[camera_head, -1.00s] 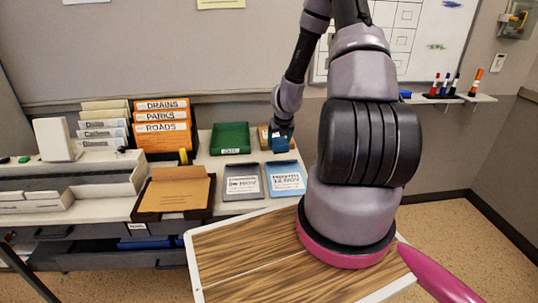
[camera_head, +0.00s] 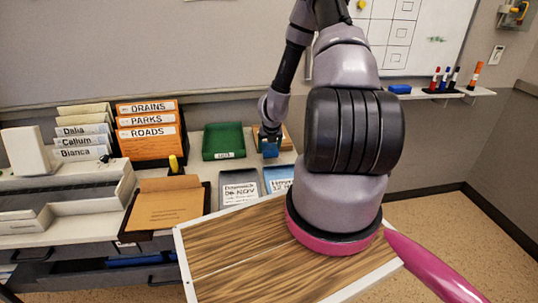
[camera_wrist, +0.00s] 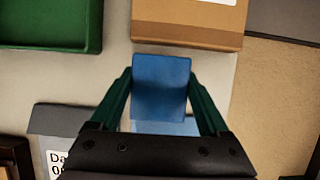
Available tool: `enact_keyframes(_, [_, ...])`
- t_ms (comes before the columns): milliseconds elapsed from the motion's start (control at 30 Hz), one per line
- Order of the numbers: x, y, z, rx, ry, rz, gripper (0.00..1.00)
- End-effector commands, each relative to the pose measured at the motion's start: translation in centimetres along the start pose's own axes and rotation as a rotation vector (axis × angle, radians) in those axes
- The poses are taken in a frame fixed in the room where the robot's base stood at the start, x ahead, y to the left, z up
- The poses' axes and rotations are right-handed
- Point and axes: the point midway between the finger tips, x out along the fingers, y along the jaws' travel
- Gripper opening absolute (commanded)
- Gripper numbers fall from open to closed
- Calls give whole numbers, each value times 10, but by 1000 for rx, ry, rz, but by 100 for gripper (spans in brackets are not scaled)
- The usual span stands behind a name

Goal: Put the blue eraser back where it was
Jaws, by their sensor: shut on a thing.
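My gripper (camera_wrist: 160,92) is shut on a blue block (camera_wrist: 162,88), its green fingers on either side of it. In the head view the block (camera_head: 270,149) hangs from my gripper at the back of the counter, just right of the green tray. In the wrist view it is over a pale strip of counter, below a brown cardboard box; its height above the counter is unclear. Another small blue block (camera_head: 399,89) lies on the whiteboard ledge (camera_head: 440,95), left of the markers. I cannot tell for certain which block is the eraser.
Grey (camera_head: 240,200) and blue (camera_head: 280,177) labelled trays lie in front. Orange folders (camera_head: 152,145) stand left. A wood-topped surface (camera_head: 235,262) is nearest; open floor lies right.

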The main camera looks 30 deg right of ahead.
Motion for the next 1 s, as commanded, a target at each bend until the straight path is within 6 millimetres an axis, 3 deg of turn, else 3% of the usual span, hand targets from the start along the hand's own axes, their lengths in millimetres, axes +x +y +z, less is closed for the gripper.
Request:
enact_keyframes(200, [28, 0, -12, 2, 2, 0, 9])
enact_keyframes(600, [33, 0, -14, 1, 1, 0, 9])
enact_keyframes(633, [33, 0, -14, 1, 0, 0, 91])
enact_keyframes(667, [33, 0, -14, 1, 0, 0, 100])
enact_keyframes(1000, [27, 0, -12, 1, 0, 0, 100])
